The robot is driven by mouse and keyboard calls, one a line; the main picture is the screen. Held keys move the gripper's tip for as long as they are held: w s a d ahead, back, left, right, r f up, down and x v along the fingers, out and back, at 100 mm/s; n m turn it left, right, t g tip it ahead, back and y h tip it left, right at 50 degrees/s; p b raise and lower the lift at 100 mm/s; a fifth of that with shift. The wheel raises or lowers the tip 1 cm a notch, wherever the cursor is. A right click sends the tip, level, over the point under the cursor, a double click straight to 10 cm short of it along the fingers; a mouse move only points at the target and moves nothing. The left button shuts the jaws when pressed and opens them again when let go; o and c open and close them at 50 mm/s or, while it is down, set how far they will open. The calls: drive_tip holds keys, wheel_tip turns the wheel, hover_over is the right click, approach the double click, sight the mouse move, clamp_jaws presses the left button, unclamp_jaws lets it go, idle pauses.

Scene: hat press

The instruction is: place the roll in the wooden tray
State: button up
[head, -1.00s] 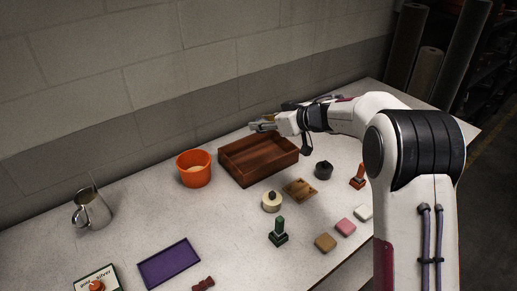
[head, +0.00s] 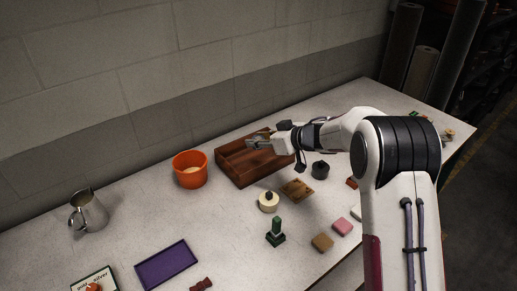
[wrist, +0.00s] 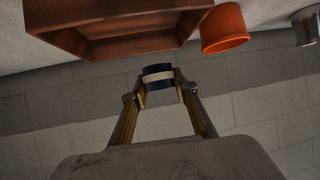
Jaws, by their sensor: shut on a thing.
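In the wrist view my gripper (wrist: 161,88) is shut on the roll (wrist: 158,76), a small dark blue piece with a cream band held between the fingertips. The brown wooden tray (wrist: 110,45) fills the upper left of the wrist view. The roll is hard to make out in the head view. Part of the tray is hidden behind my gripper and wrist.
An orange pot (head: 190,170) stands just left of the tray. A metal pitcher (head: 89,212), a purple tray (head: 166,263), a cream-coloured round pot (head: 268,202), a green stamp (head: 276,234) and a dark round piece (head: 320,170) stand on the table. A block wall rises behind.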

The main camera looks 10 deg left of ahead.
sight(260, 148)
drive_tip(key=shift+f, duration=1.85)
drive_tip(key=shift+f, duration=0.6)
drive_tip(key=o, duration=1.1)
drive_tip(key=shift+c, duration=0.2)
drive_tip(key=shift+r, duration=0.1)
drive_tip(key=shift+r, duration=0.4)
drive_tip(key=shift+d+r, duration=0.2)
drive_tip(key=shift+r, duration=0.1)
drive_tip(key=v, duration=1.1)
drive_tip(key=shift+s+d, duration=0.2)
drive_tip(key=shift+s, duration=0.05)
